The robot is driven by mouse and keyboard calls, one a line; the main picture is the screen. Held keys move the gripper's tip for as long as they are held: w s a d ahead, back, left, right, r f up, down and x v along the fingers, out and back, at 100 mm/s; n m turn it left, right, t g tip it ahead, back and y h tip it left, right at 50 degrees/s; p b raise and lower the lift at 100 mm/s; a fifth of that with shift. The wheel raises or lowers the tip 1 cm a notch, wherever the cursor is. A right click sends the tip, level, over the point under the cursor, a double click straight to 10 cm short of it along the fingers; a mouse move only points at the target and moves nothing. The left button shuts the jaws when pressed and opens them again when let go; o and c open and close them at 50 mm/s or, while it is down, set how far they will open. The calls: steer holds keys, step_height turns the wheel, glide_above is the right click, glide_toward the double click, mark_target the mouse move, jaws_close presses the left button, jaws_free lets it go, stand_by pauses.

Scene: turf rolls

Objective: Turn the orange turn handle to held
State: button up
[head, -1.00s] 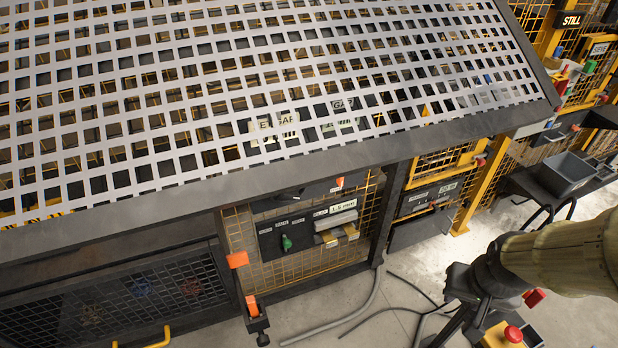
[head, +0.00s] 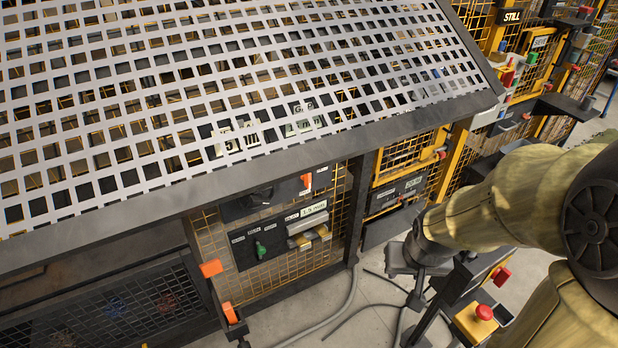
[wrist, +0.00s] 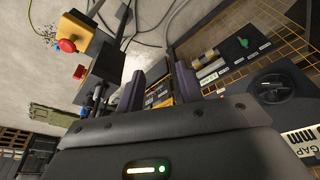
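Several orange parts show in the head view, and I cannot tell for certain which is the turn handle. A small upright orange piece (head: 306,180) stands on the dark panel under the mesh, right of a black dial. An orange block (head: 211,267) and an orange piece lower down (head: 230,312) sit at the left post of the yellow mesh. No orange handle is clear in the wrist view. My gripper (wrist: 160,84) shows two separated fingers with nothing between them. In the head view its fingers are hard to make out beside the dark wrist.
A green handle (head: 260,249) sits on a labelled panel, also in the wrist view (wrist: 243,42). The black dial (wrist: 270,88) is at right there. A red stop button (head: 484,312) on a yellow box stands near my arm. Cables (head: 340,322) cross the floor.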

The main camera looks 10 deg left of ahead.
mark_target(310, 176)
steer(key=w+a+f+n+t+y+b, duration=0.1)
steer(key=w+f+t+b, duration=0.15)
steer(key=w, duration=0.55)
steer(key=w+a+f+n+t+b, duration=0.1)
steer(key=w+a+f+t, duration=0.15)
steer(key=w, duration=0.55)
steer(key=w+f+n+t+y+b, duration=0.1)
steer(key=w+f+t, duration=0.15)
steer(key=w, duration=0.45)
steer(key=w+a+f+n+t+y+b, duration=0.3)
steer(key=w+a+f+t+y+b, duration=0.1)
steer(key=w+a+f+y, duration=0.4)
steer(key=shift+w+a+f+n+b, duration=0.4)
steer(key=shift+a+f, duration=0.35)
steer(key=shift+a, duration=0.5)
steer(key=shift+w, duration=0.1)
steer(key=p+x, duration=0.1)
steer(key=x, duration=1.6)
steer(key=shift+w+r+p, duration=0.1)
steer(key=shift+r+p, duration=0.05)
steer(key=shift+p, duration=0.2)
steer(key=shift+c, duration=0.5)
jaws_close()
